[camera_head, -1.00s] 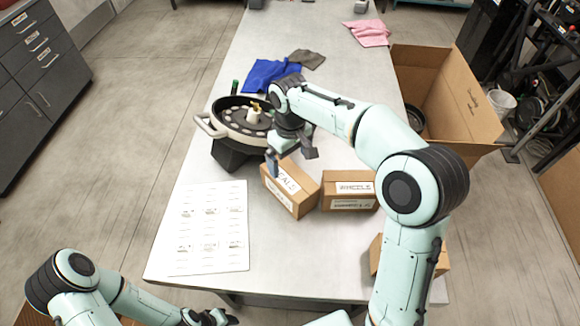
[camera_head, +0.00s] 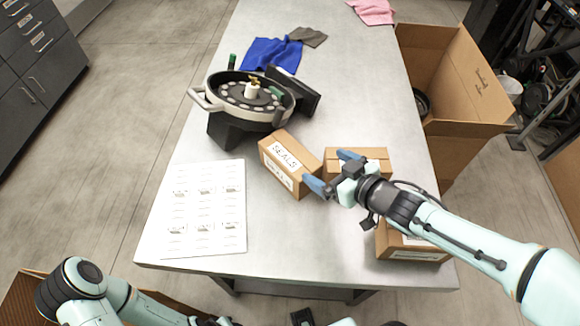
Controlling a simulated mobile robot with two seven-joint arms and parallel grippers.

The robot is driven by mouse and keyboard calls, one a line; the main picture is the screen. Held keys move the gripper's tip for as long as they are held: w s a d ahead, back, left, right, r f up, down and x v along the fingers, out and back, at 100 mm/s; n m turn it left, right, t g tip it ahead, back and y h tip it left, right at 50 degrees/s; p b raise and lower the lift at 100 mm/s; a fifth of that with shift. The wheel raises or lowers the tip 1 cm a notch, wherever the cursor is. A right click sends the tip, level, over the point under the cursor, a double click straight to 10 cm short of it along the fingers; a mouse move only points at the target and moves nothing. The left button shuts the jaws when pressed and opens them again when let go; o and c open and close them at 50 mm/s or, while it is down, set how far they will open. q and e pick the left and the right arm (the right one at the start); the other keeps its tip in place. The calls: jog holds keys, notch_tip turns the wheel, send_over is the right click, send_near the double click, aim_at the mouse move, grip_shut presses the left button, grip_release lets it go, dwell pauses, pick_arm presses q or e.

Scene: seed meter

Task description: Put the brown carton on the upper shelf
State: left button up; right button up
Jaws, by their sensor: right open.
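Several brown cartons are in view, and I cannot tell which one the task means. A carton labelled SEALS (camera_head: 283,153) sits mid-table. The carton labelled WHEELS (camera_head: 365,153) stands to its right, its front partly hidden by my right gripper (camera_head: 330,170). A third small carton (camera_head: 410,252) lies at the front right corner, partly under my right forearm. My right gripper is open, its blue fingertips near the facing sides of the SEALS and WHEELS cartons; contact is unclear. My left gripper (camera_head: 208,320) barely shows at the bottom edge. No upper shelf is in view.
A round seed meter (camera_head: 243,100) with a handle stands left of the cartons. A printed sheet (camera_head: 205,208) lies at the front left of the table (camera_head: 290,235). Blue (camera_head: 272,54) and grey cloths lie behind. A large open box (camera_head: 470,75) stands beyond the table's right edge.

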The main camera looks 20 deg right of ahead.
jog(key=b, duration=0.3)
send_near(286, 150)
jog(key=shift+w+f+y, duration=0.3)
jog(key=shift+w+f, duration=0.15)
jog(key=shift+f, duration=0.2)
jog(key=shift+w+a+f, duration=0.15)
jog(key=shift+w+a, duration=0.1)
jog(key=shift+w, duration=0.35)
jog(key=b+x, duration=0.1)
jog(key=x, duration=0.3)
jog(key=shift+d+f+b, duration=0.1)
jog(key=shift+d+b, duration=0.05)
jog(key=shift+b, duration=0.2)
jog(key=shift+w+f, duration=0.15)
jog(key=shift+w, duration=0.4)
pick_arm(q)
jog(key=f, duration=0.1)
jog(key=s+f, duration=0.1)
jog(key=f, duration=0.1)
jog(key=s+f, duration=0.1)
jog(key=f, duration=0.1)
jog(key=shift+f, duration=0.25)
pick_arm(e)
jog(key=c, duration=1.7)
jog(key=shift+a, duration=0.2)
